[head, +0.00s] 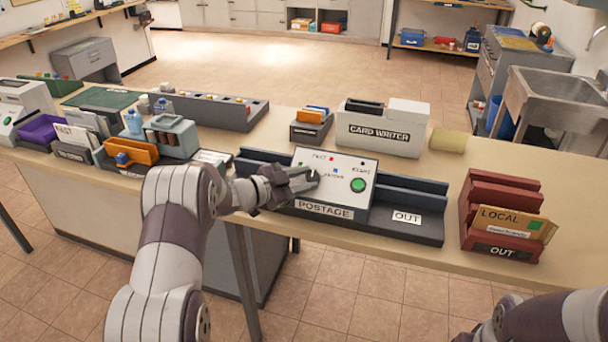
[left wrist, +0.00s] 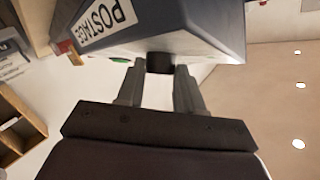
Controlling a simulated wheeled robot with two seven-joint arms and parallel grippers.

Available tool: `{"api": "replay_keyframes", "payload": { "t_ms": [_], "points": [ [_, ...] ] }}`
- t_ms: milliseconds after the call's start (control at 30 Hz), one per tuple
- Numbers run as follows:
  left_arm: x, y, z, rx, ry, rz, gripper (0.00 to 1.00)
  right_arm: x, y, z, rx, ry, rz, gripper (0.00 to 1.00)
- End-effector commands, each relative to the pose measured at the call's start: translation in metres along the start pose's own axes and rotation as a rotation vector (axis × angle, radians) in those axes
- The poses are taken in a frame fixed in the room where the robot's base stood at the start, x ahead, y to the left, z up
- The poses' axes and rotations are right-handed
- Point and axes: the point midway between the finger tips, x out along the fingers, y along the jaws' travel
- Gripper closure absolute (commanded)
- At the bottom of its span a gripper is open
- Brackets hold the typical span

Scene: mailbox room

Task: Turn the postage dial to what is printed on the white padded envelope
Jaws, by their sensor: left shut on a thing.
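The postage machine (head: 345,168) is a white sloped box on a dark base labelled POSTAGE, with a green button and small coloured marks on its face. My left gripper (head: 300,181) reaches over the left part of this face and is shut on the dial, which it mostly hides. In the left wrist view, the gripper (left wrist: 160,75) has its two fingers on either side of the dark dial knob (left wrist: 160,62). The dial's pointer and setting are not readable. I cannot make out which item is the white padded envelope. My right gripper is out of view.
A dark OUT tray (head: 408,228) adjoins the machine on the right. A red rack (head: 500,190) holds a brown LOCAL envelope. The card writer (head: 383,138) stands behind. Several letter holders (head: 160,152) crowd the left. The right back of the counter (head: 490,160) is mostly clear.

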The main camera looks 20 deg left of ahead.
Motion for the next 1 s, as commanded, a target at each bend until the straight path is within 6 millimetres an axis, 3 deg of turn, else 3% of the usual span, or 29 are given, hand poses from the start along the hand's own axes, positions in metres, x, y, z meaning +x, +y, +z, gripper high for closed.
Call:
{"api": "replay_keyframes", "payload": {
  "t_ms": [733,767,800,833,1000],
  "points": [
    [0.0005,-0.0031,-0.0014,0.049,0.008,0.064,0.94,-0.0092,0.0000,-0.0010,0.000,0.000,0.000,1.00],
    [0.0005,-0.0031,-0.0014,0.049,0.008,0.064,0.57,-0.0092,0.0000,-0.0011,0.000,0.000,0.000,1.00],
    [0.0005,-0.0030,-0.0014,0.049,0.008,0.064,0.44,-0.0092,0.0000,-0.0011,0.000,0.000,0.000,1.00],
    [0.0005,-0.0029,-0.0013,0.048,0.008,0.065,0.39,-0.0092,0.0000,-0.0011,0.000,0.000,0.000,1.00],
    [0.0005,-0.0024,-0.0008,0.047,0.007,0.065,0.39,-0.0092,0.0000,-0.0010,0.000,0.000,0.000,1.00]
  ]
}}
